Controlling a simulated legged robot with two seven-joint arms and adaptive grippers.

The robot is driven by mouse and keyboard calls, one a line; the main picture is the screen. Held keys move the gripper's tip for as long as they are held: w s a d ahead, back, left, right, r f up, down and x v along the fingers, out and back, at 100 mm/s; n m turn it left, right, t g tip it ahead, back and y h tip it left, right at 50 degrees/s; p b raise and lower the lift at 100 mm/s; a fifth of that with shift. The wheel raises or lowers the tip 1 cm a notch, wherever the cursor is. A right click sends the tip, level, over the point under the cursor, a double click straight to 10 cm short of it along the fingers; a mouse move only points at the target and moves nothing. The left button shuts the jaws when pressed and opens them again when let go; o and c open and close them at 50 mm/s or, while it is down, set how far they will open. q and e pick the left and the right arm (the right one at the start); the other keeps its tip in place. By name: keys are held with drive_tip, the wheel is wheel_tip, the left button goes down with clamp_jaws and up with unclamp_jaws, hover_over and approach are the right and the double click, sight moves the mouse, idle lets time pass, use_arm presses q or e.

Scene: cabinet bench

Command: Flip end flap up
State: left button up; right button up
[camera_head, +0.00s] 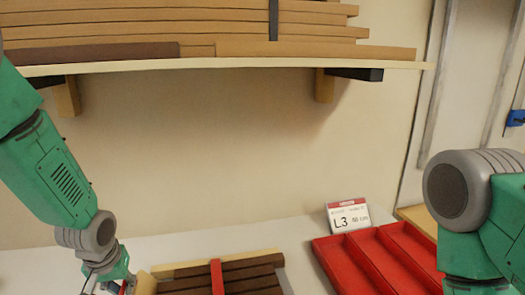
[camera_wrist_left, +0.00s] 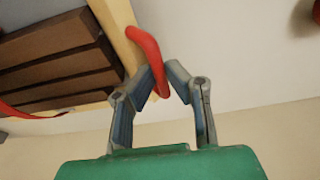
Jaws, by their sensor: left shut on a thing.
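My left gripper (camera_wrist_left: 163,82) reaches down at the lower left of the head view, where its fingers (camera_head: 112,287) are partly cut off by the bottom edge. In the left wrist view its two fingers close on a curved red piece (camera_wrist_left: 146,45), which may be the end flap. This piece runs along the outside of a light wooden edge (camera_wrist_left: 117,28). Beside it lie several dark brown slats (camera_wrist_left: 55,50). In the head view the slats (camera_head: 251,273) lie on the bench, crossed by a red strap (camera_head: 217,277). My right gripper is out of view.
A red compartment tray (camera_head: 375,258) stands right of the slats, with a white label card (camera_head: 348,215) behind it. A shelf (camera_head: 240,64) with long wooden boards (camera_head: 180,30) hangs above. The white bench (camera_head: 225,238) is bare behind the slats.

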sight(140, 292)
use_arm(q)
drive_tip(key=shift+w+d+r+p, duration=0.15)
drive_tip(key=shift+d+r+p, duration=0.2)
drive_tip(key=shift+d, duration=0.3)
drive_tip(key=shift+w+d, duration=0.15)
drive_tip(key=shift+d, duration=0.2)
drive_tip(key=shift+d+r, duration=0.1)
drive_tip(key=shift+w+d+r+p, duration=0.1)
drive_tip(key=shift+w+d+p, duration=0.05)
drive_tip(key=shift+d+p, duration=0.2)
drive_tip(key=o, duration=0.8)
wheel_tip(140, 292, up, 9)
drive_tip(key=p, duration=0.7)
drive_tip(key=shift+p, duration=0.3)
